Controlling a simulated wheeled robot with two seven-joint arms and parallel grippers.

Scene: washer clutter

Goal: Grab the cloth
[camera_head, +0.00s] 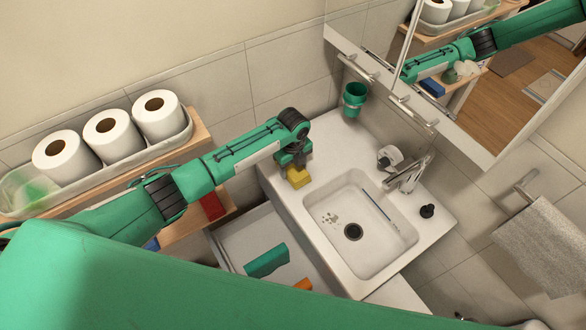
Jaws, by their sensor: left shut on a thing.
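A grey cloth (545,245) hangs from a wall rail at the right, far from the gripper. My right gripper is not in view.
The sink basin (385,245) is open, with small debris near the drain. A green cup (353,98), a faucet (408,176) and a small black object (427,211) stand around it. An open drawer (237,243) holds teal and orange items. A tray with paper rolls (113,134) sits left.

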